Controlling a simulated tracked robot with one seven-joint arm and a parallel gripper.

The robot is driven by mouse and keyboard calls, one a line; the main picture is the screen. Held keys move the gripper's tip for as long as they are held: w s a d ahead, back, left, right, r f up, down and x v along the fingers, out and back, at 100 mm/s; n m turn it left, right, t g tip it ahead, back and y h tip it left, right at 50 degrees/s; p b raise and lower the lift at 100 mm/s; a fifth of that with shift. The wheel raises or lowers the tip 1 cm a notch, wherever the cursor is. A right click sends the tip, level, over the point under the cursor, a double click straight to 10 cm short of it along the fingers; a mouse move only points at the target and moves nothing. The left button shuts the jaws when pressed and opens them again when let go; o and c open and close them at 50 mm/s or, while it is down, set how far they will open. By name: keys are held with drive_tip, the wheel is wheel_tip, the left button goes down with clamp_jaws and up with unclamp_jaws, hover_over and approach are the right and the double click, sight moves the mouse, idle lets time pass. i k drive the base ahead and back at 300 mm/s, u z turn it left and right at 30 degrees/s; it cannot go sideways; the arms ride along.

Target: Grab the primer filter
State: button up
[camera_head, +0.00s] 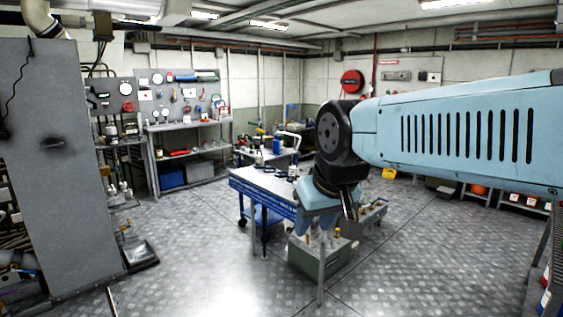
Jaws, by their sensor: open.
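I cannot pick out the primer filter for certain; items on the benches are too small to tell apart. My light blue arm reaches in from the right and bends down at a black joint. My gripper (320,228) hangs below that joint, in front of the blue-edged work table's right end. It is small and partly hidden by my own arm, and its jaws look open with nothing clearly between them. The work table (262,184) has a pale top with a few small dark items on it.
A grey-green box (318,262) stands on the floor below my gripper. A grey cabinet (60,170) fills the left side. Shelves (190,158) and a tool board (180,95) line the back wall. The metal floor (200,250) is clear at front centre.

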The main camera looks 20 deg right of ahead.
sight(259, 158)
drive_tip(key=u, duration=0.45)
drive_tip(key=k, duration=0.9)
drive_tip(key=u, duration=0.75)
drive_tip(key=k, duration=0.4)
drive_tip(key=u, duration=0.45)
drive_tip(key=i, duration=1.05)
drive_tip(key=z, duration=0.3)
drive_tip(key=i, duration=1.15)
drive_tip(key=z, duration=0.35)
drive_tip(key=i, duration=2.2)
drive_tip(key=z, duration=0.3)
